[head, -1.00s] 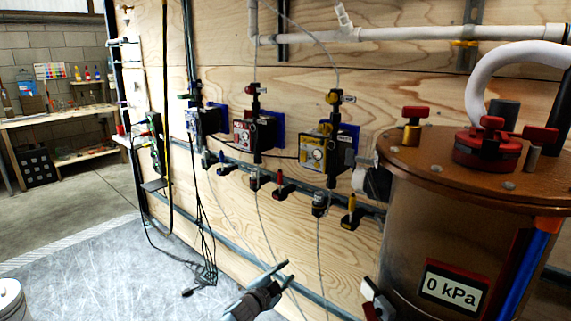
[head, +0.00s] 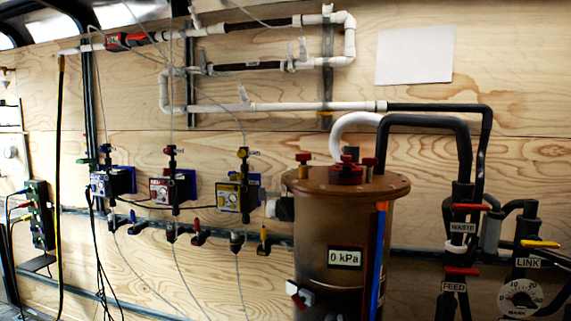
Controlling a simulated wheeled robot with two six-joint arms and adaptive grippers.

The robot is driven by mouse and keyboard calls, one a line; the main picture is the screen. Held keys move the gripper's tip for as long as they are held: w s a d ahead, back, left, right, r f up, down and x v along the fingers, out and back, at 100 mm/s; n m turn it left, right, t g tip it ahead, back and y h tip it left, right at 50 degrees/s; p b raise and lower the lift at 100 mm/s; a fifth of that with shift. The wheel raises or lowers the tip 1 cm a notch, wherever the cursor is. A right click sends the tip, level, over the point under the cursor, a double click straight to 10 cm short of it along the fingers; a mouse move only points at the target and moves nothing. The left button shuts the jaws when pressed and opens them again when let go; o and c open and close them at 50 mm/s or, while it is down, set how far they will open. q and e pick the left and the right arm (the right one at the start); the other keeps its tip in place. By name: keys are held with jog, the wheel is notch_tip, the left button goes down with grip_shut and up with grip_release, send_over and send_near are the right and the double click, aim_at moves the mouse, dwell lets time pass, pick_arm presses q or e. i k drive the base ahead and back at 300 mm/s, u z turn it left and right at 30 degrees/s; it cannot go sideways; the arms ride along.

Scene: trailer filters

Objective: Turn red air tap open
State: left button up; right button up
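A row of small taps runs along the grey air rail low on the plywood wall. A red-handled tap (head: 197,232) sits there between a blue-handled tap (head: 134,222) and a yellow-handled tap (head: 264,240). The red handle appears to point upward. Above it is the red-faced pump box (head: 162,189), between a blue-faced box (head: 102,183) and a yellow-faced box (head: 230,196). Neither of my grippers shows in the head view, and nothing touches the red tap.
A copper-lidded tank (head: 330,235) reading 0 kPa stands to the right of the taps, with red fittings on its lid. Black pipes with WASTE (head: 462,227), FEED and LINK labels are farther right. Thin tubes hang around the taps.

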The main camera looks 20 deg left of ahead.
aim_at(302, 158)
jog(key=u, duration=1.25)
jog(key=k, duration=0.1)
jog(key=z, duration=2.15)
jog(key=i, duration=1.2)
jog(key=u, duration=0.85)
jog(key=i, duration=0.75)
jog(key=u, duration=0.8)
